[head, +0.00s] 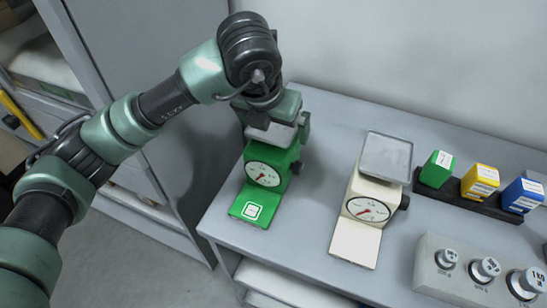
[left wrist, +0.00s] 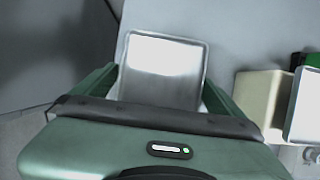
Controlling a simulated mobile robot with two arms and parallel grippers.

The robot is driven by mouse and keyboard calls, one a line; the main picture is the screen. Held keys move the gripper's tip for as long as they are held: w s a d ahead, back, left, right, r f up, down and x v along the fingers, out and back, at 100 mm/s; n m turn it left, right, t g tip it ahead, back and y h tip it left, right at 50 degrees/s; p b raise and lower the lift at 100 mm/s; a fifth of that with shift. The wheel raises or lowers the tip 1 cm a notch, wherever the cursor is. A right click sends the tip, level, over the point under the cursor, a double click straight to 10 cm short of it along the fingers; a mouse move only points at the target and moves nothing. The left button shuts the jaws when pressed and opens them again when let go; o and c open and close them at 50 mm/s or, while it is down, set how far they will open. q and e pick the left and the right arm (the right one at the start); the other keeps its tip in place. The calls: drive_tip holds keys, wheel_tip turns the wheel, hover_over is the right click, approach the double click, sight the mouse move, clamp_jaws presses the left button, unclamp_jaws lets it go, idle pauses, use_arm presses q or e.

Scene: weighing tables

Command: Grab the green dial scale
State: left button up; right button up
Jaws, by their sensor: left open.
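The green dial scale (head: 266,176) stands at the left end of the grey table, with a round white dial on its front and a green foot with a white square mark. Its metal pan (left wrist: 163,66) shows in the left wrist view between my two fingers. My left gripper (head: 279,126) is open and reaches down from above, with its fingers on either side of the pan. I cannot tell whether the fingers touch it. The gripper hides part of the pan in the head view. My right gripper is not in view.
A cream dial scale (head: 368,196) stands to the right. Beyond it a dark rack (head: 452,197) holds green, yellow and blue boxes. A grey block (head: 430,268) with metal weights is at the front right. Grey cabinets and a wall stand behind.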

use_arm(q)
drive_tip(key=p+x, duration=0.1)
drive_tip(key=x, duration=0.4)
drive_tip(key=shift+r, duration=0.1)
drive_tip(key=c, duration=2)
drive_tip(key=shift+o, duration=0.2)
drive_tip(key=shift+w+r, duration=0.1)
